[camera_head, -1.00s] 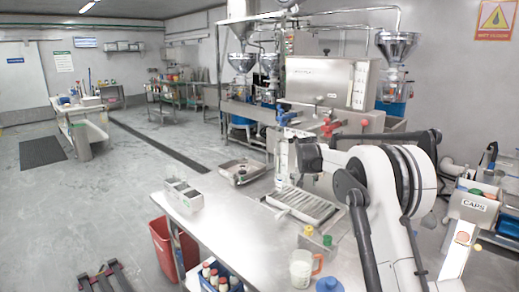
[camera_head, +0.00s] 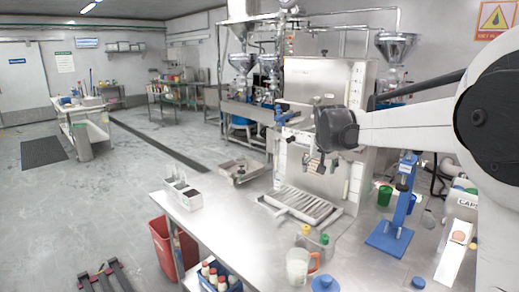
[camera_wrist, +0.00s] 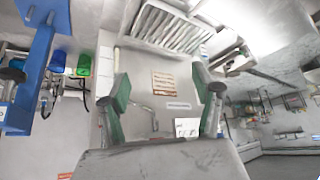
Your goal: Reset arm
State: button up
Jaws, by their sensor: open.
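My gripper (camera_wrist: 167,92) is open and empty in the wrist view, its two green-padded fingers spread apart. In the head view its end is small and dark, in front of the steel machine (camera_head: 305,85) and above the slatted drip tray (camera_head: 305,203). The slatted tray also shows at the top of the wrist view (camera_wrist: 170,27). My arm reaches in from the right edge of the head view and hides part of the machine's right side. Nothing is held between the fingers.
A blue stand (camera_head: 390,238) and a green cup (camera_head: 385,196) are right of the machine. A clear jug (camera_head: 298,266) with an orange handle stands at the table's front. A small divided container (camera_head: 183,196) is at the left. A red bin (camera_head: 160,240) is on the floor.

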jog(key=s+r, duration=0.2)
jog(key=s, duration=1)
jog(key=s+r, duration=0.2)
jog(key=s, duration=0.9)
jog(key=s+f, duration=0.5)
jog(key=s, duration=0.6)
jog(key=s+f+n, duration=0.1)
jog(key=s+f, duration=0.4)
jog(key=s, duration=0.6)
jog(key=shift+f+t+y, duration=0.15)
jog(key=shift+t+y, duration=0.15)
jog(key=shift+y, duration=0.1)
